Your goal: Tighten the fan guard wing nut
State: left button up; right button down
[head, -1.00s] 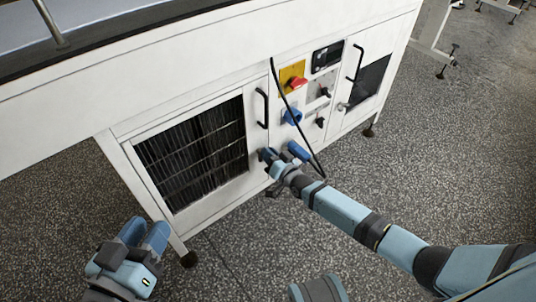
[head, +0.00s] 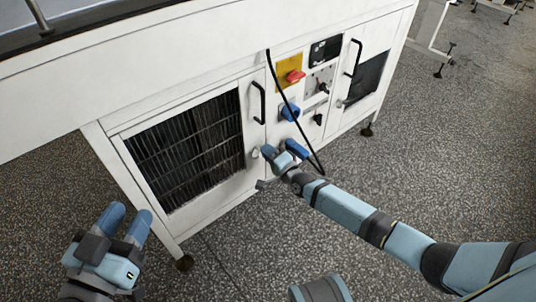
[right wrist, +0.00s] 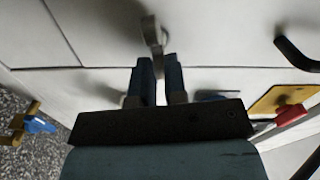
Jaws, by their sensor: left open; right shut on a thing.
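The fan guard is a dark barred grille (head: 190,150) in the left door of the white machine. A small grey metal wing nut (head: 255,153) sits on the white front right of the grille, below a black handle. In the right wrist view the wing nut (right wrist: 152,32) stands at the fingertips, its lower end between them. My right gripper (head: 268,151) is shut on it, and the fingers (right wrist: 156,62) partly hide it. My left gripper (head: 130,218) is open and empty, over the floor at lower left, apart from the machine.
Black handles (head: 258,102), a red switch (head: 295,76) and a blue socket (head: 290,112) stick out nearby. The floor in front is clear.

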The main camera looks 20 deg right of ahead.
pick_arm(q)
jog(key=shift+w+a+r+m+t+b, duration=0.2)
jog(key=shift+w+m+t+b, duration=0.1)
jog(key=shift+m+b, duration=0.15)
pick_arm(e)
jog(key=shift+f+m, duration=0.2)
jog(key=shift+m, duration=0.8)
jog(key=c, duration=1.2)
grip_release()
jog(key=shift+o, duration=0.2)
pick_arm(q)
jog(key=n+p, duration=0.1)
jog(key=s+d+n+g+p, duration=0.1)
jog(key=p, duration=0.1)
jog(key=s+f+n+p, duration=0.1)
jog(key=shift+s+d+g+y+p, duration=0.25)
jog(key=shift+g+y+p, duration=0.05)
jog(key=shift+g+p, duration=0.1)
pick_arm(e)
jog(key=v, duration=1.3)
jog(key=shift+s, duration=0.4)
